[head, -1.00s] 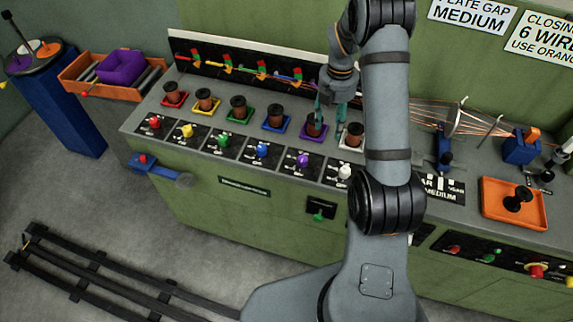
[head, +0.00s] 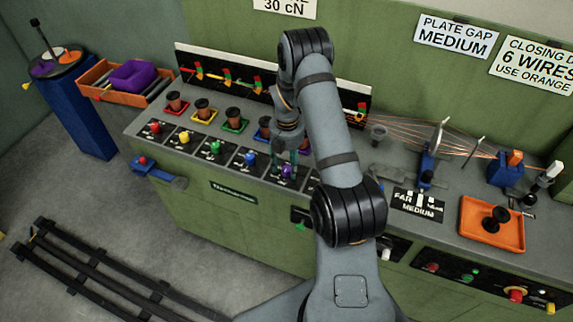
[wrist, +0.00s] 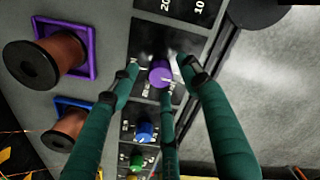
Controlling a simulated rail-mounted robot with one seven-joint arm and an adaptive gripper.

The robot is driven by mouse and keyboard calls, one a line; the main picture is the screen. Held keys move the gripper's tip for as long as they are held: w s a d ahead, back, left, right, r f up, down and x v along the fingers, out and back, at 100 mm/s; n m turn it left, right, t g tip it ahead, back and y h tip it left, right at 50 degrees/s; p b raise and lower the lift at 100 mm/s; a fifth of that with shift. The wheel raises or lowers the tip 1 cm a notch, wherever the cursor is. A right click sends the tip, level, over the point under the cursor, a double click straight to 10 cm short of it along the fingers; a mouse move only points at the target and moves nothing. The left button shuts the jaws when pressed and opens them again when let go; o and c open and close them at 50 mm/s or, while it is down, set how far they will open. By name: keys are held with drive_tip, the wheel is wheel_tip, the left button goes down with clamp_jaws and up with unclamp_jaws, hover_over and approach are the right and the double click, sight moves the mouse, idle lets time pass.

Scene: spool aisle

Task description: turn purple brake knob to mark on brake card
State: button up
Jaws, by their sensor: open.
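The purple brake knob (head: 287,171) sits on a black dial plate at the front of the bench. In the wrist view the knob (wrist: 160,75) has a pale line on its face, and its black plate (wrist: 152,38) carries white scale numbers. My gripper (wrist: 163,72) is open, with green fingers and dark tips on either side of the knob; I cannot tell whether they touch it. In the head view my gripper (head: 284,160) is low over the knob. A wall card (head: 284,7), cut off at the top edge, reads "30 cN".
The blue knob (wrist: 145,131) and green knob (wrist: 137,160) are close by in the row. The purple-based spool (wrist: 62,56) and blue-based spool (wrist: 68,127) stand beside them. My arm hides the row's right end. Stretched wires (head: 405,137) run at right.

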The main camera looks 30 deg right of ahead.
drive_tip(key=shift+f, duration=0.6)
drive_tip(key=c, duration=0.3)
drive_tip(key=c, duration=0.8)
drive_tip(key=shift+c, duration=0.3)
